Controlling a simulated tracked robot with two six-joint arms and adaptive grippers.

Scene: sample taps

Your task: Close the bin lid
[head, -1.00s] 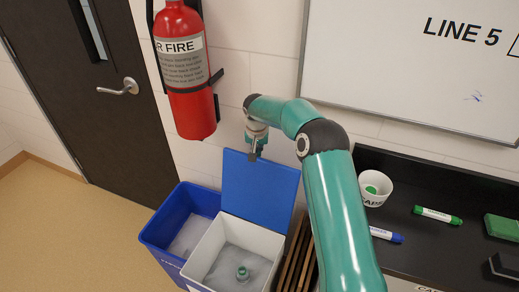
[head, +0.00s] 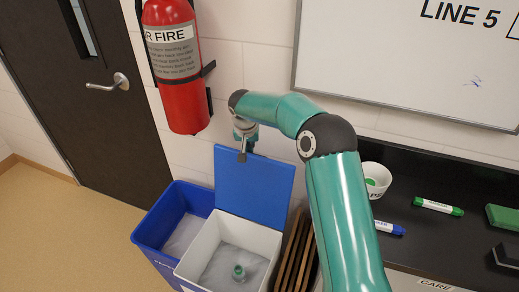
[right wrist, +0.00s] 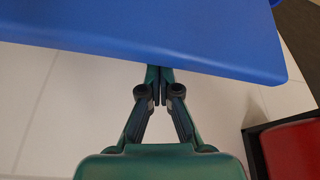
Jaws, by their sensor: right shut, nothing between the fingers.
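The blue bin lid (head: 253,187) stands open and nearly upright at the back of the white bin (head: 198,247). A small teal-green item (head: 239,271) lies inside that bin. My right gripper (head: 242,157) is shut and empty at the lid's upper edge, left of its middle. In the right wrist view, the lid (right wrist: 150,28) fills the top, and the shut fingertips (right wrist: 160,72) meet its edge. I cannot tell whether they touch it. My left gripper is not in view.
A blue bin (head: 152,236) stands left of the white one. A red fire extinguisher (head: 175,75) hangs on the wall. Dark upright slats (head: 292,255) are right of the bin. A black counter (head: 430,240) holds a cup (head: 377,187) and markers. Floor at left is clear.

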